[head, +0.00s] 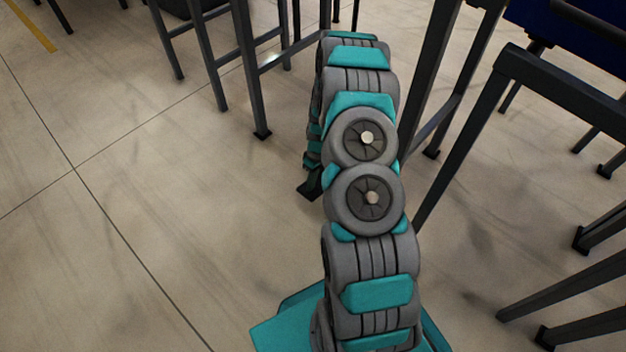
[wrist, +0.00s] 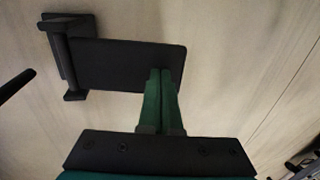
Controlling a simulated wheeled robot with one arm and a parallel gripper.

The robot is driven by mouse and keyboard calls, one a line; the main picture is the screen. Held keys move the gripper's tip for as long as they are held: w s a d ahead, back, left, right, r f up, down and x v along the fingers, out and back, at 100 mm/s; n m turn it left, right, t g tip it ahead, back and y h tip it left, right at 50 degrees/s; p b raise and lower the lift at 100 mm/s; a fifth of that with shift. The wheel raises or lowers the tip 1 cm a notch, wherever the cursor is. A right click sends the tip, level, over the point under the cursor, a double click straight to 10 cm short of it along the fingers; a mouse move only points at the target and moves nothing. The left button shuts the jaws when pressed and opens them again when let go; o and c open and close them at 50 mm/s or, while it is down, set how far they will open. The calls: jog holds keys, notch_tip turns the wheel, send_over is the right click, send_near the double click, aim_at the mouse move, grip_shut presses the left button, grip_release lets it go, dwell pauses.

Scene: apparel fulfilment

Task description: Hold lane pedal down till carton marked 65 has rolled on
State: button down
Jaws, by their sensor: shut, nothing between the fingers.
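The lane pedal (wrist: 112,62), a flat black plate with a bracket at its left end, is near the floor in the wrist view. My gripper (wrist: 161,73) is shut and empty, its two green fingers side by side. The fingertips overlap the right part of the plate in the picture. I cannot tell whether they touch it or whether the plate is pressed down. In the head view my own arm hides the gripper, and a small dark piece beside the arm is too unclear to name. No carton marked 65 shows in either view.
Dark metal stand legs (head: 246,70) rise behind my arm, and another frame (head: 490,90) stands close on its right. A dark bar (wrist: 15,84) juts in at the wrist view's left edge. The floor (head: 110,200) at left is clear.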

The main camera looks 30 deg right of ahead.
aim_at(308, 195)
jog(key=f, duration=0.1)
jog(key=a+h, duration=0.1)
jog(key=f+h, duration=0.1)
jog(key=shift+s+a+f+t, duration=0.15)
jog(key=shift+s+f+t, duration=0.15)
jog(key=shift+s+t, duration=0.1)
jog(key=shift+w+a+f, duration=0.1)
jog(key=shift+a+f, duration=0.05)
jog(key=shift+f, duration=0.8)
jog(key=shift+a+f, duration=0.1)
jog(key=shift+f, duration=0.15)
jog(key=shift+r, duration=0.1)
notch_tip(308, 195, up, 15)
jog(key=shift+s+a+p, duration=0.2)
jog(key=shift+a+p, duration=0.25)
dwell(0.6)
